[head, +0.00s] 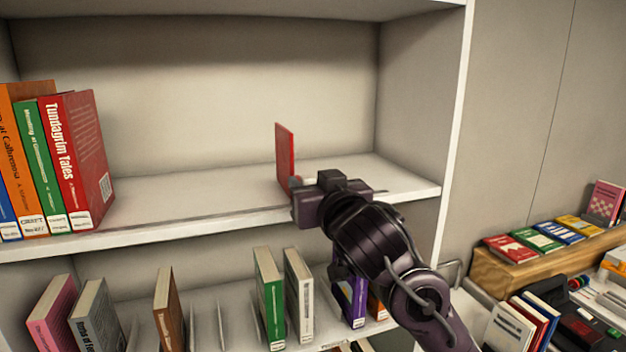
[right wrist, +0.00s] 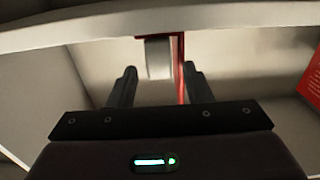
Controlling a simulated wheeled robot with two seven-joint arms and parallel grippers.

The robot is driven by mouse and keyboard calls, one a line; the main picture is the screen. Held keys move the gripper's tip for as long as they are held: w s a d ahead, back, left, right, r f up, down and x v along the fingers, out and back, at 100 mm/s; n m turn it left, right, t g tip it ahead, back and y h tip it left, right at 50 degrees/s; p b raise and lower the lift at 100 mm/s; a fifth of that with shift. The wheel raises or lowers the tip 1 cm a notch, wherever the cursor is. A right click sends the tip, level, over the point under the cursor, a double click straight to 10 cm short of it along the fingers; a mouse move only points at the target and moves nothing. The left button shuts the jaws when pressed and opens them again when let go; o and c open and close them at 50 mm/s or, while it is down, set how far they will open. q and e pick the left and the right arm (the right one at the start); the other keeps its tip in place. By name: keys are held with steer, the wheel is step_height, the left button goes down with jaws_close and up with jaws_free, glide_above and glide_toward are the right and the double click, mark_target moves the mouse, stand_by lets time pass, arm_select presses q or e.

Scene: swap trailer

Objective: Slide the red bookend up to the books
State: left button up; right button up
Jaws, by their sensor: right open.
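The red bookend (head: 285,155) stands upright on the upper shelf, right of the middle. The books (head: 72,160) stand at the left end of the same shelf, with a red one titled "Tundagrim Tales" nearest the bookend. A wide bare stretch lies between them. My right gripper (head: 294,188) is at the bookend's lower front edge. In the right wrist view my right gripper (right wrist: 160,88) is open, and the thin red bookend (right wrist: 181,70) shows edge-on between its fingers, closer to the right finger. A red book shows at that view's right edge. My left gripper is not in view.
The upper shelf (head: 190,188) is bare between books and bookend. Its side wall (head: 415,105) stands to the right. Several books stand on the shelf below, including a green one (head: 269,295). A wooden ledge (head: 545,268) with books is at the far right.

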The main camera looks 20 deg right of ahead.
jaws_close()
stand_by(0.3)
